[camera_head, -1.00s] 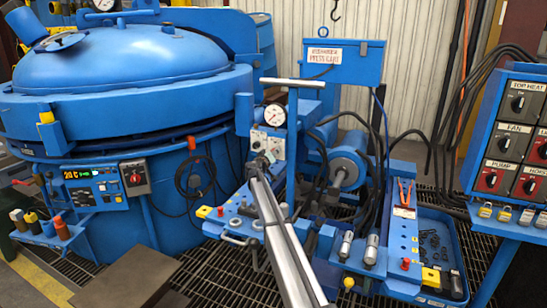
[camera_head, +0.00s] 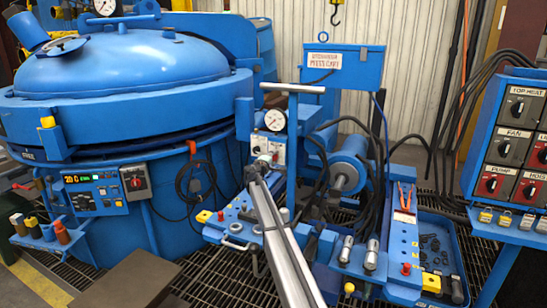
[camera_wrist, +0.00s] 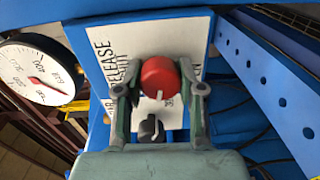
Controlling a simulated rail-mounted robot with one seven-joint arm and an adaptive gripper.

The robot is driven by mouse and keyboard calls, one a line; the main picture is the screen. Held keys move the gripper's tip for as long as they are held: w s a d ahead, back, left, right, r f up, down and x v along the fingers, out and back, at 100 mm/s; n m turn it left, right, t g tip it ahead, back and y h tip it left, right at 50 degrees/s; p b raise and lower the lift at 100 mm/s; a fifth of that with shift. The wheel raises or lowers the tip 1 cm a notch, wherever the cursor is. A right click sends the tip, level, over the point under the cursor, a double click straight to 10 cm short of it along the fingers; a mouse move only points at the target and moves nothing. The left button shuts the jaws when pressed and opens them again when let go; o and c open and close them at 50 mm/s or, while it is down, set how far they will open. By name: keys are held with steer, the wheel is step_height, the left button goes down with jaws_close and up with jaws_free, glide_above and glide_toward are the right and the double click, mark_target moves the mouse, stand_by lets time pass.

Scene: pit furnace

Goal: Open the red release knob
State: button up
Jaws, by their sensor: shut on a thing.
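The red release knob (camera_wrist: 159,76) is round, with a pale pointer line on its lower side. It sits on a white lettered plate (camera_wrist: 105,35) on a blue panel in the wrist view. My gripper (camera_wrist: 160,82) has one finger on each side of the knob, shut on it. A black knob (camera_wrist: 151,128) sits just below the red one, between the fingers. In the head view my gripper (camera_head: 262,172) is at the front of the same plate (camera_head: 258,143), and the red knob is mostly hidden or too small to make out.
A round pressure gauge (camera_wrist: 38,72) is beside the plate; the head view shows it above the plate. A blue perforated beam (camera_wrist: 270,75) runs along the right of the wrist view. The large blue furnace (camera_head: 125,110) stands to the left, and a cylinder (camera_head: 348,168) with dark hoses to the right.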

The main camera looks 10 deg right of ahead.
steer(key=n+p, duration=0.2)
steer(key=n, duration=0.2)
steer(key=shift+w+r+n, duration=0.1)
steer(key=shift+n, duration=0.3)
stand_by(0.4)
steer(key=o, duration=1.2)
steer(key=shift+c, duration=0.2)
steer(key=v, duration=1.2)
steer(key=shift+a, duration=0.2)
